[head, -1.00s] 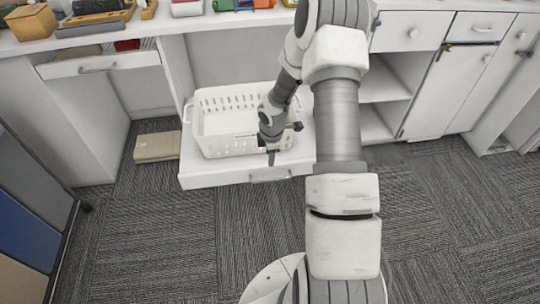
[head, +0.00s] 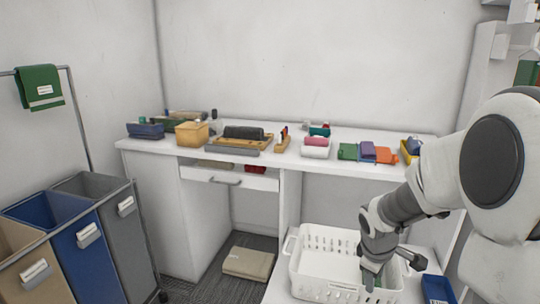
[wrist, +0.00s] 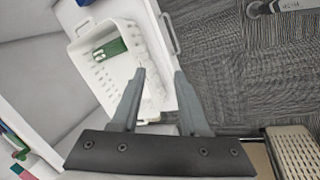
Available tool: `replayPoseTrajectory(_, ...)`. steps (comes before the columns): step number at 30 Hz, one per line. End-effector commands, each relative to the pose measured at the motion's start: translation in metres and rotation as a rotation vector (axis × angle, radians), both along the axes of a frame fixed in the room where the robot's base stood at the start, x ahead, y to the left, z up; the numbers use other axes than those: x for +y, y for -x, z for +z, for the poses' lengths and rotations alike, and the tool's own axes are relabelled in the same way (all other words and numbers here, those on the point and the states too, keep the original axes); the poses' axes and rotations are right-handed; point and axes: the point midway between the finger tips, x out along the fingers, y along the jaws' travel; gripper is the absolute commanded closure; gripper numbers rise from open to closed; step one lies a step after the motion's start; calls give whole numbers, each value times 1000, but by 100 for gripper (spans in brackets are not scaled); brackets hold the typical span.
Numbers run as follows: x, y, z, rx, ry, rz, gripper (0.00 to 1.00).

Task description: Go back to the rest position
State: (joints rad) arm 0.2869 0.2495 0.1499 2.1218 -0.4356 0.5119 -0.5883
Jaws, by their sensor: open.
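My gripper (head: 385,275) is at the right in the head view, in front of and above the white basket (head: 318,241). In the wrist view my gripper (wrist: 158,90) has its two fingers spread apart with nothing between them. The basket (wrist: 138,45) lies beyond the fingers there. A green item (wrist: 110,49) is inside the basket at its far end. My arm covers part of the basket in the head view.
A white counter (head: 350,133) holds several boxes, trays and folded cloths. A drawer (head: 228,179) below it is pulled open. A beige folded item (head: 248,263) lies on the carpet. Laundry bins (head: 75,240) stand at left. A blue tray (head: 438,290) is beside the basket.

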Motion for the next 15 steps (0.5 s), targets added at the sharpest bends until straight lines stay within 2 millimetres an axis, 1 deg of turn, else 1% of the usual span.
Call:
replayPoseTrajectory(1,6,8,19,-27,-5,-39,55)
replayPoseTrajectory(6,23,41,65,-96,-49,-184,55)
replayPoseTrajectory(11,41,77,99,-159,-114,-313,55)
replayPoseTrajectory(12,46,87,106,-174,-134,-344,55)
replayPoseTrajectory(15,57,110,122,-210,-190,-420,55)
